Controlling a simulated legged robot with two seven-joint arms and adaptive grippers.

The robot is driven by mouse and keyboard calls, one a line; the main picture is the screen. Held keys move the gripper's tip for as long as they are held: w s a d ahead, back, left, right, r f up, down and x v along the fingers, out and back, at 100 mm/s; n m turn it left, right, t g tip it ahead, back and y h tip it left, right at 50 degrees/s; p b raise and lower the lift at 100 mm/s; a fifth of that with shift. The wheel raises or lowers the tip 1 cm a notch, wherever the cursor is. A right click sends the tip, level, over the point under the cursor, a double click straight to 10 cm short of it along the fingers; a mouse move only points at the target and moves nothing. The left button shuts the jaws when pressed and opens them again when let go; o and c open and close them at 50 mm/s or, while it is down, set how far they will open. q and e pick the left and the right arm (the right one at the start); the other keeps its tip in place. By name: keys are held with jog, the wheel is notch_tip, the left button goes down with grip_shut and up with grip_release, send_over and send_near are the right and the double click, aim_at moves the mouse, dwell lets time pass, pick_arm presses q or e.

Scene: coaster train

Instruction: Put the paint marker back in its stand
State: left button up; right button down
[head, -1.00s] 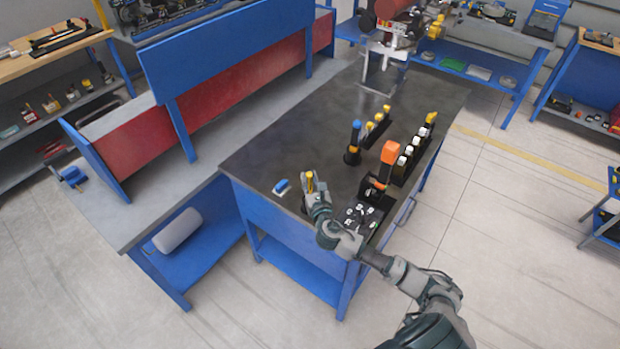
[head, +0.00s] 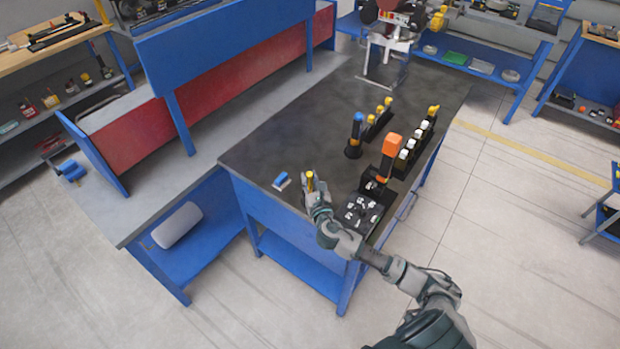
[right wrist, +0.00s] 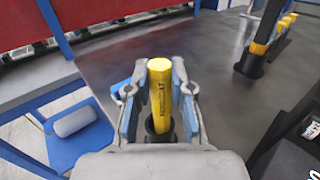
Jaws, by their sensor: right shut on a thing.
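The yellow paint marker (right wrist: 159,88) stands roughly upright between the two fingers of my right gripper (right wrist: 158,100) in the right wrist view. The gripper is shut on it. The marker's lower end is ringed by a dark round cup (right wrist: 150,126), which looks like its stand; how deep the marker sits is hidden. In the head view the marker (head: 310,181) shows as a small yellow tip above my right gripper (head: 312,190), at the near edge of the dark bench. My left gripper is not in view.
A blue block (head: 281,181) lies just left of the gripper on the dark bench (head: 270,150). To the right are a black tray (head: 362,212), an orange-topped tool (head: 390,145), a blue-topped black post (head: 356,130) and racks of yellow and white-topped items. The bench middle is clear.

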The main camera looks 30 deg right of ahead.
jog(key=shift+a+r+p, duration=0.1)
jog(key=shift+a+p, duration=0.1)
jog(key=shift+p, duration=0.25)
dwell(0.3)
jog(key=c, duration=0.9)
grip_release()
jog(key=shift+c, duration=0.2)
jog(key=v, duration=1.2)
jog(key=shift+d, duration=0.1)
